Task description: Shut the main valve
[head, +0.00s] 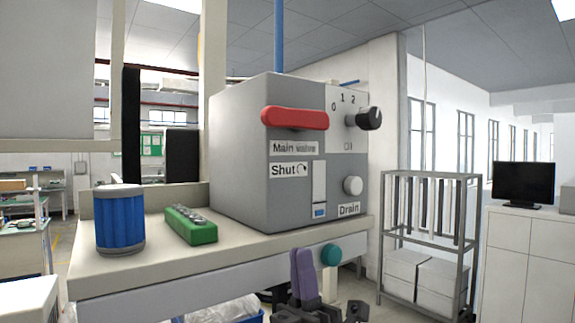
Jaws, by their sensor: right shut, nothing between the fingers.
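The main valve is a red lever (295,118) on the front of a grey box (240,150). The lever lies about horizontal, above a "Main valve" label (293,148). Below that is a "Shut" label (289,170) with a curved, clockwise-looking arrow. My right gripper (303,252) is at the bottom middle, in front of the bench edge and well below the lever. Its purple fingers are together, and it is apart from the lever. My left gripper is out of view.
The box stands on a bench (150,265) with a blue cylinder (120,220) and a green block (191,225). It also has a black knob (370,118) and a white Drain knob (353,185). A teal round piece (331,255) shows beside my gripper. A metal rack (430,180) stands right.

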